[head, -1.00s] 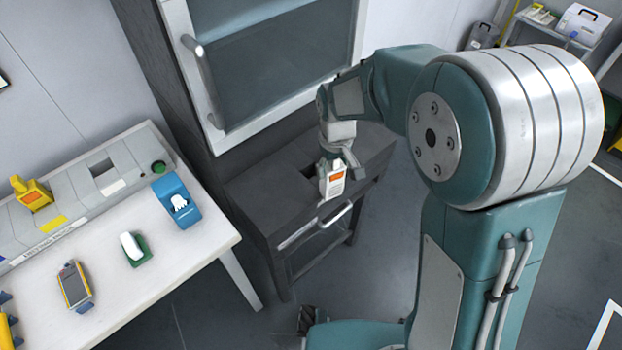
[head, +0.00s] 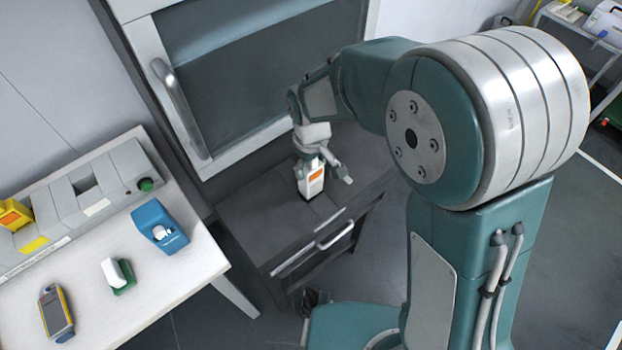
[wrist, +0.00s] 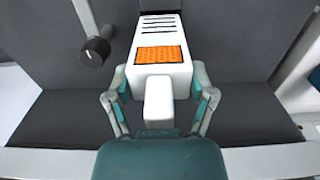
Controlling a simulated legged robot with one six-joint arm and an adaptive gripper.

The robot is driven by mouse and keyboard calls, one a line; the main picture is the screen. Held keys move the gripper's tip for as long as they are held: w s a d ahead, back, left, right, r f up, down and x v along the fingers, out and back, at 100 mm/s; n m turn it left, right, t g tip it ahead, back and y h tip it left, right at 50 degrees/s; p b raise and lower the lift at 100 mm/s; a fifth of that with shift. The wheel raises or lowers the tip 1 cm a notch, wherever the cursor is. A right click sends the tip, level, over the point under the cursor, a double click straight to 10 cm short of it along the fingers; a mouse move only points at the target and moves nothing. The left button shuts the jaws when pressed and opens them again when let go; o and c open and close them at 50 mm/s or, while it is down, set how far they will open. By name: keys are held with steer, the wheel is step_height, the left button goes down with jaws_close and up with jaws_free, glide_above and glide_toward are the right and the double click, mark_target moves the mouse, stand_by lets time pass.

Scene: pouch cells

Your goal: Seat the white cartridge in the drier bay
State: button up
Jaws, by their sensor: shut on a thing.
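The white cartridge (head: 311,182) with an orange label stands roughly upright over the dark drier cabinet top (head: 255,215). My gripper (head: 322,163) is shut on its upper part. In the wrist view the cartridge (wrist: 158,75) sits between the two fingers of the gripper (wrist: 160,95), its orange patch and dark slots facing the camera. The bay opening is hidden behind the cartridge and gripper. I cannot tell whether the cartridge's lower end is inside the bay or just above it.
A tall cabinet with a glass door and handle (head: 180,107) stands behind the bay. At left, a white table (head: 195,285) holds a blue device (head: 160,226), a white-and-green item (head: 117,274) and a yellow handheld meter (head: 56,312). A dark knob (wrist: 95,51) shows in the wrist view.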

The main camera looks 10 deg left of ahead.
mark_target(309, 180)
steer(key=shift+a+f, duration=0.15)
steer(key=shift+f, duration=2.15)
steer(key=shift+f, duration=0.4)
steer(key=shift+f, duration=0.2)
steer(key=o, duration=1.3)
steer(key=shift+c, duration=0.2)
